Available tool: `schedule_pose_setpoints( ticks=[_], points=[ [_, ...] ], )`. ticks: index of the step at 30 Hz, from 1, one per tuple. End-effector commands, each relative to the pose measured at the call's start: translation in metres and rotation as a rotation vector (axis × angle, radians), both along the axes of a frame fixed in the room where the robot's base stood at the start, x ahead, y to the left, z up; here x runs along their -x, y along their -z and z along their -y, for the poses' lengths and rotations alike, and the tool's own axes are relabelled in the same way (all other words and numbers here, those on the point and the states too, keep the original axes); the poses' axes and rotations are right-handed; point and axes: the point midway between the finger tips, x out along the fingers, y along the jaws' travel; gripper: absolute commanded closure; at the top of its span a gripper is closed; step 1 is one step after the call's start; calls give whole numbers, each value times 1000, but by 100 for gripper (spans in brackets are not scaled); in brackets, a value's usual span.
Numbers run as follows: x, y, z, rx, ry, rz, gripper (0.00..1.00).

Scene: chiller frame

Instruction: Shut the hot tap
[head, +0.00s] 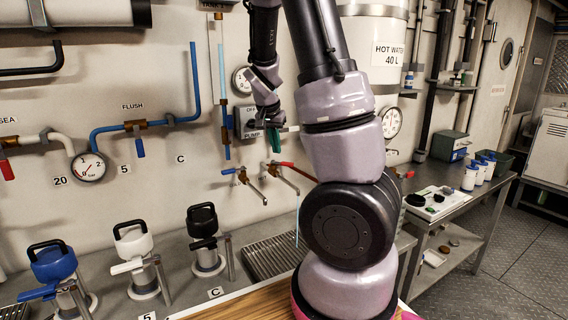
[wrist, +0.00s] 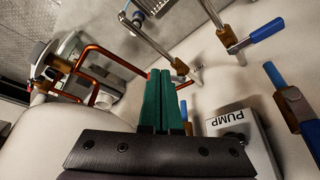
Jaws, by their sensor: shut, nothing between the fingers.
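The hot tap (head: 284,165) is on the wall in the head view, with a red lever pointing right and slightly down, partly behind my arm. A thin pale streak, seemingly water, hangs below its spout. The blue-levered tap (head: 238,171) is to its left, and its blue lever shows in the wrist view (wrist: 262,32). My gripper (head: 274,140) has green fingers, shut and empty, pointing down just above the hot tap in the head view. In the wrist view the fingers (wrist: 160,78) partly cover the hot tap; its spout (wrist: 160,45) and a bit of red show beside them.
The grey PUMP switch box (head: 248,121) is on the wall close to my gripper. A blue pipe with a FLUSH valve (head: 136,126) runs to the left. A drain grate (head: 268,258) lies below the taps. The white hot water tank (head: 386,45) is upper right.

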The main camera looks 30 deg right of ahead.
Motion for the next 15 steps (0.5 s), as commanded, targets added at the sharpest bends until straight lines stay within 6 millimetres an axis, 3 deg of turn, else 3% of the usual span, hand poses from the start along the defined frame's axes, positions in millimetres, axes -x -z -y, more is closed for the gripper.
schedule_pose_setpoints(
  ticks=[13, 15],
  points=[
    [-20, 83, 27, 1, 4, -7, 100],
    [-28, 85, 34, 1, 4, 0, 100]
  ],
)
